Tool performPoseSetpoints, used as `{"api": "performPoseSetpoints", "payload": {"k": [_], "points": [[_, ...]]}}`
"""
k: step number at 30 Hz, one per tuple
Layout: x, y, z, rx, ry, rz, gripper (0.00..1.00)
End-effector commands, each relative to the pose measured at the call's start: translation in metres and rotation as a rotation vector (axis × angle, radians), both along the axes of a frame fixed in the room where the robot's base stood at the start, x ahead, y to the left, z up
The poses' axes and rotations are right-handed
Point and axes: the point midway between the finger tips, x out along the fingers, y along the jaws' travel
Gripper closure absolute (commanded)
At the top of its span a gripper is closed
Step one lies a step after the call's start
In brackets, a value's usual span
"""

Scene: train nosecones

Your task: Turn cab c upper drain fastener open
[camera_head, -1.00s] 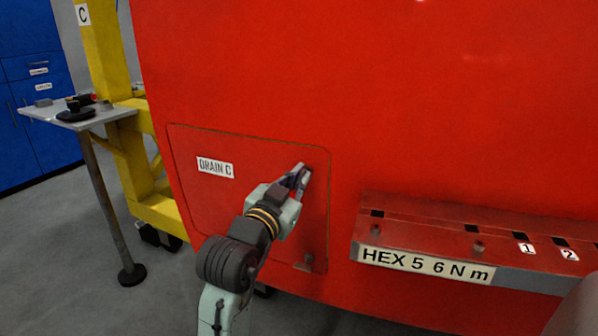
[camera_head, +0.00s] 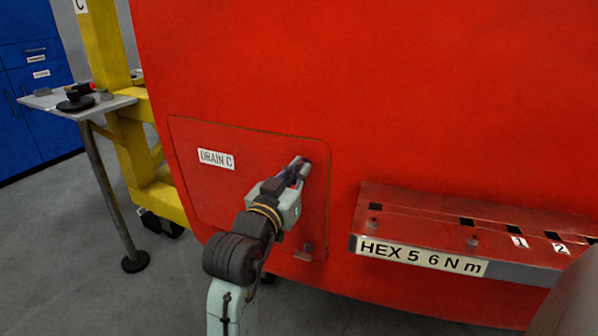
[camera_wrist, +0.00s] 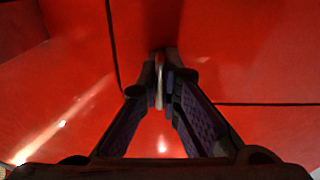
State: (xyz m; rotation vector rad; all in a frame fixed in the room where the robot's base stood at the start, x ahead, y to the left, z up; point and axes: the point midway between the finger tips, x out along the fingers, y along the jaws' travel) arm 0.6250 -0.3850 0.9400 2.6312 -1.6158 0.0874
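The cab c drain panel (camera_head: 225,195), labelled DRAIN C, is a red hatch, flush with the red nosecone. My gripper (camera_head: 299,170) is at its upper right corner, where the upper drain fastener sits. In the wrist view my gripper (camera_wrist: 161,85) has its fingertips close together, with a thin pale piece, seemingly the upper drain fastener (camera_wrist: 159,84), between them. My fingers hide most of it, so I cannot tell its turn angle. A lower fastener (camera_head: 308,248) shows as a small grey-brown piece at the panel's lower right corner.
A red ledge (camera_head: 420,208) labelled HEX 5 6 N m juts out to the right, with slots and small pegs. At left stand a yellow frame (camera_head: 125,140), a small table (camera_head: 50,102) with dark items, and blue cabinets (camera_head: 35,75).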

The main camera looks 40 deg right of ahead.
Motion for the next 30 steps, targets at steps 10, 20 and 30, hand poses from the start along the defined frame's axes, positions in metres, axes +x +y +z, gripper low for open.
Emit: {"api": "performPoseSetpoints", "payload": {"k": [10,20,30], "points": [[0.000,0.000,0.000,0.000,0.001,-0.001,0.77],[0.000,0.001,0.000,0.000,0.000,0.000,0.74],[-0.020,0.042,-0.004,-0.002,0.002,0.003,0.74]]}}
